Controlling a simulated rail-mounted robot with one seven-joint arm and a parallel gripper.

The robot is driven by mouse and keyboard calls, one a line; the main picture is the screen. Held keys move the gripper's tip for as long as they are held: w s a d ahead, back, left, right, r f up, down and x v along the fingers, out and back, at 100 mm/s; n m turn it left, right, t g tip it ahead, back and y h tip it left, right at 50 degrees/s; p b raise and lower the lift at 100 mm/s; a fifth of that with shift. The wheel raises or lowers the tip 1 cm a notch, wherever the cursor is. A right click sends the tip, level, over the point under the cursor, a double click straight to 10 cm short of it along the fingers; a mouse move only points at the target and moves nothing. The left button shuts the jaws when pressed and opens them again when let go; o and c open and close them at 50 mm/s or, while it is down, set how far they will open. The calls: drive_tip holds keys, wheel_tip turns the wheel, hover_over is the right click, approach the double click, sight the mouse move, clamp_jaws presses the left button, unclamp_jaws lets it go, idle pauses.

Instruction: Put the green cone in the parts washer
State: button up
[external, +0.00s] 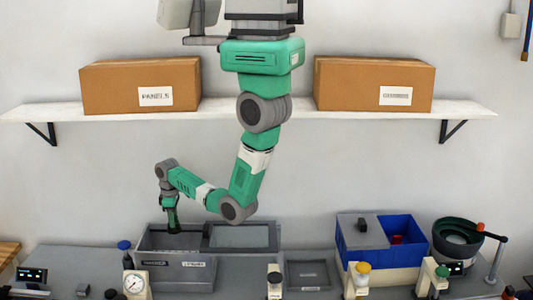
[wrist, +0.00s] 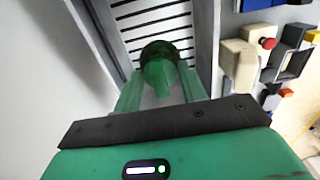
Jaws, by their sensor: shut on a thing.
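My gripper (external: 171,206) is over the left compartment of a grey two-compartment tank (external: 176,277), which looks like the parts washer; its labels are too small to read surely. My gripper is shut on the green cone (external: 173,223), which hangs low at the compartment's opening. In the wrist view the cone (wrist: 160,65) is between the two green fingers (wrist: 160,90), with its round end toward the camera. I cannot tell whether the cone touches anything below.
The tank's right compartment (external: 240,236) is beside my gripper. A blue bin (external: 408,232) and a dark green bowl feeder (external: 457,232) stand at the right. A dial gauge (external: 135,283) and several small stations line the front. A shelf with boxes hangs above.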

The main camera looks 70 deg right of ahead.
sight(169, 223)
wheel_tip(169, 223, down, 8)
drive_tip(key=b, duration=0.6)
drive_tip(key=shift+r+b, duration=0.2)
drive_tip(key=shift+b, duration=0.1)
wheel_tip(169, 223, down, 10)
drive_tip(key=shift+r+b, duration=0.1)
drive_tip(key=shift+b, duration=0.2)
drive_tip(key=shift+f, duration=0.25)
drive_tip(key=o, duration=1)
wheel_tip(169, 223, up, 12)
drive_tip(key=shift+r+p, duration=0.25)
drive_tip(key=shift+p, duration=0.35)
drive_tip(key=shift+w, duration=0.1)
